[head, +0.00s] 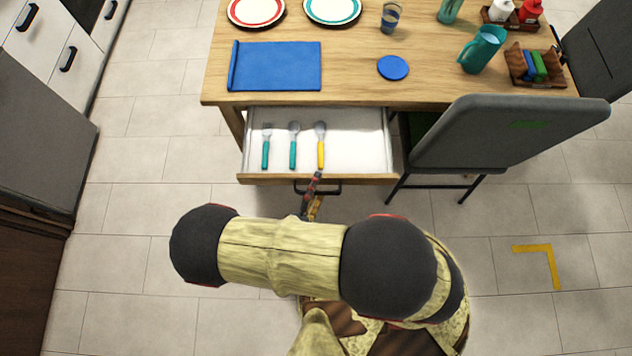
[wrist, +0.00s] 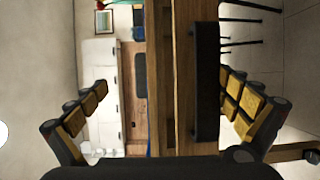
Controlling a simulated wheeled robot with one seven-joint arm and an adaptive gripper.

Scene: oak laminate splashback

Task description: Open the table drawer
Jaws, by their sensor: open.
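The table drawer (head: 358,150) stands pulled out from under the wooden table (head: 350,80), with its white inside showing in the head view. Its black bar handle (head: 330,190) is at the middle of the drawer front. My gripper (head: 313,188) is at the handle, partly hidden by my own arm. In the wrist view the dark handle (wrist: 207,80) and wooden drawer front (wrist: 184,85) lie between the two spread fingers of my gripper (wrist: 166,82). The fingers are open; I see no clear contact with the handle.
Several pieces of cutlery (head: 293,147) lie in the drawer. A grey chair (head: 500,130) stands close to the drawer's right side. Plates, a blue mat (head: 275,66), a blue coaster (head: 393,68) and a teal jug (head: 482,50) are on the table. The floor left of the drawer is clear.

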